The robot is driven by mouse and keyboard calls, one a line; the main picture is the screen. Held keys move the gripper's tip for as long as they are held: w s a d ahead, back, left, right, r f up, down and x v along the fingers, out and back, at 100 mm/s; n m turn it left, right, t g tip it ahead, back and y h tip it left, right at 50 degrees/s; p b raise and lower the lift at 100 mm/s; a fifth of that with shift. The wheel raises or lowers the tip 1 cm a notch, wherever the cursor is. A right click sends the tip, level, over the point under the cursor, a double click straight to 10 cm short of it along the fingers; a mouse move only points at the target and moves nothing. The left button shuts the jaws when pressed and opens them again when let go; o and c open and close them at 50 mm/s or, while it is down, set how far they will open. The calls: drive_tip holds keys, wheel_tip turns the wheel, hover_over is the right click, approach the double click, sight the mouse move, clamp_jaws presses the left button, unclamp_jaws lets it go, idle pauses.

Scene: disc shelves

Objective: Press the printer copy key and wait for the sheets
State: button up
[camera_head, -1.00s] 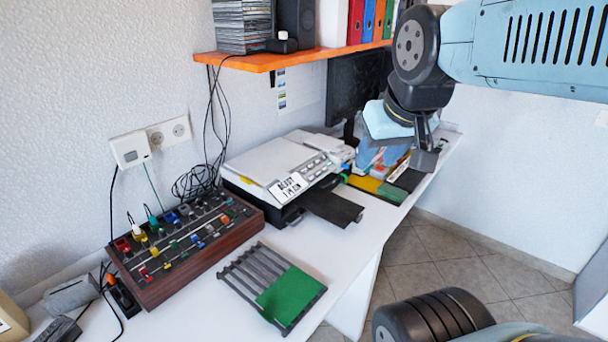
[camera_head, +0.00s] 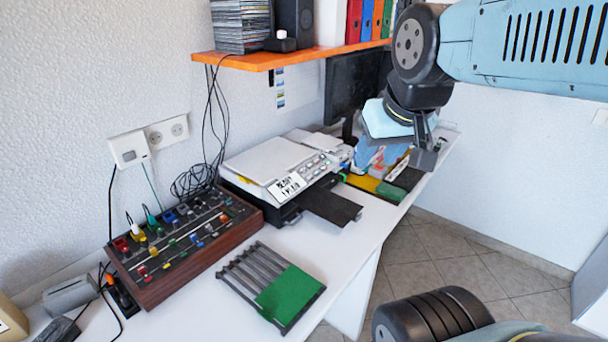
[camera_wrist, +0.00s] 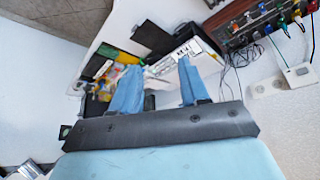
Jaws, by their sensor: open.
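The printer (camera_head: 275,170) is white and black and stands on the white desk against the wall. A row of keys (camera_head: 318,165) runs along its right side, and a white label (camera_head: 287,187) with black lettering sits at its front corner. Its dark output tray (camera_head: 330,205) sticks out over the desk, with no sheets seen on it. My gripper (camera_head: 372,157) hangs to the right of the printer, beyond its key row. In the wrist view its two blue fingers (camera_wrist: 155,88) are apart and empty, with the printer (camera_wrist: 197,48) behind them. I cannot single out the copy key.
A mixer panel (camera_head: 182,245) with colored knobs stands left of the printer. A slotted rack with a green sheet (camera_head: 290,293) lies in front. An orange shelf (camera_head: 275,60) overhangs the back. A dark monitor (camera_head: 352,85) stands behind my gripper.

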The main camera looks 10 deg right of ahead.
clamp_jaws()
idle(1.2)
